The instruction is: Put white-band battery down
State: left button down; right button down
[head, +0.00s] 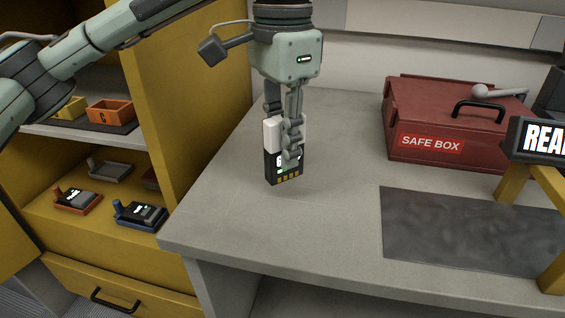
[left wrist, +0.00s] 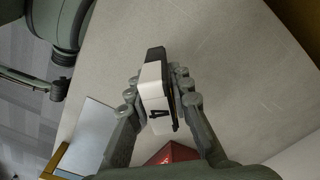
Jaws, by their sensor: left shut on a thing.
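The white-band battery (head: 270,160) is a black block with a white band and yellow contacts at its lower edge. My left gripper (head: 286,140) points straight down and is shut on it, over the grey worktop (head: 225,205). The battery is upright, with its lower end at or just above the worktop; I cannot tell if it touches. In the left wrist view the battery (left wrist: 156,95) sits between both fingers, with a black 4 on its white band. The fingers partly hide its face in the head view. My right gripper is not in view.
A red safe box (head: 432,120) stands on the worktop at the right, with a grey handled tool on its lid. A dark mat (head: 470,232) lies in front of it. A yellow shelf (head: 190,80) with trays and chargers (head: 140,215) is at left. The worktop around the battery is clear.

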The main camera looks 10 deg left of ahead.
aim_at(282, 117)
pick_arm(q)
notch_tip(282, 117, down, 3)
jog(key=shift+f, duration=0.6)
jog(key=c, duration=1.7)
grip_release()
jog(key=o, duration=0.3)
jog(key=shift+o, duration=0.2)
jog(key=shift+r, duration=0.7)
notch_tip(282, 117, up, 10)
jog(key=shift+p, duration=0.4)
jog(key=shift+r, duration=0.45)
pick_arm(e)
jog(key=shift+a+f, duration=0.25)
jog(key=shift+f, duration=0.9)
